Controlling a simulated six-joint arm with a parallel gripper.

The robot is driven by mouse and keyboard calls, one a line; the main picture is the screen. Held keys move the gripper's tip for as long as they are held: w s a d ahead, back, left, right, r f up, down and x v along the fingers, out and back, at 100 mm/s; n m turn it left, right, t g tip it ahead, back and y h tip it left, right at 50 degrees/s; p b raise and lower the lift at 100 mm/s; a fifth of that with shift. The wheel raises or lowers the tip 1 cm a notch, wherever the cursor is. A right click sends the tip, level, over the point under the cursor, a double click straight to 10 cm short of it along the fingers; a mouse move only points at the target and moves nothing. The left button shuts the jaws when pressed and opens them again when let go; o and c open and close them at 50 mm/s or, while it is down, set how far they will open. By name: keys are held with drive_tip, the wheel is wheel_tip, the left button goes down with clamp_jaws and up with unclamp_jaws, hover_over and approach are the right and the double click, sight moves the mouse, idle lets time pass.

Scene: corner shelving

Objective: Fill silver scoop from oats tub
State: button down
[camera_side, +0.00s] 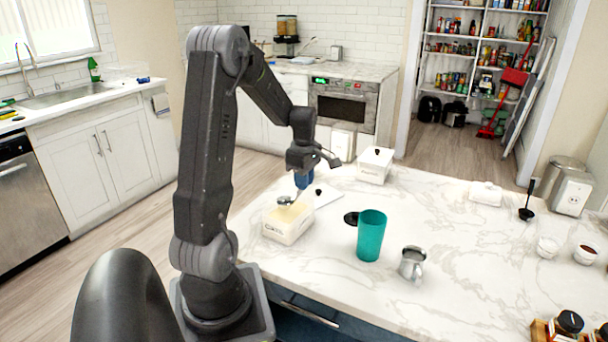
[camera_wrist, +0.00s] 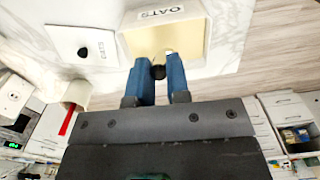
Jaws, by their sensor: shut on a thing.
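The oats tub (camera_side: 286,228), white and open, stands on the marble counter to the left of the teal cup. In the wrist view the tub (camera_wrist: 206,40) carries an "OATS" label and shows a pale cream inside. My gripper (camera_side: 303,183) points down above the tub.
A white lid (camera_side: 328,195) with a black knob lies beside the tub. A lidded white container (camera_side: 374,168) stands behind. The teal cup (camera_side: 371,237), a black disc (camera_side: 351,218) and a metal mug (camera_side: 411,263) stand to the right. The counter's right middle is mostly clear.

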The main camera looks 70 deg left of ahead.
drive_tip(key=shift+f, duration=2.75)
drive_tip(key=shift+r, duration=0.1)
drive_tip(key=shift+r, duration=4.2)
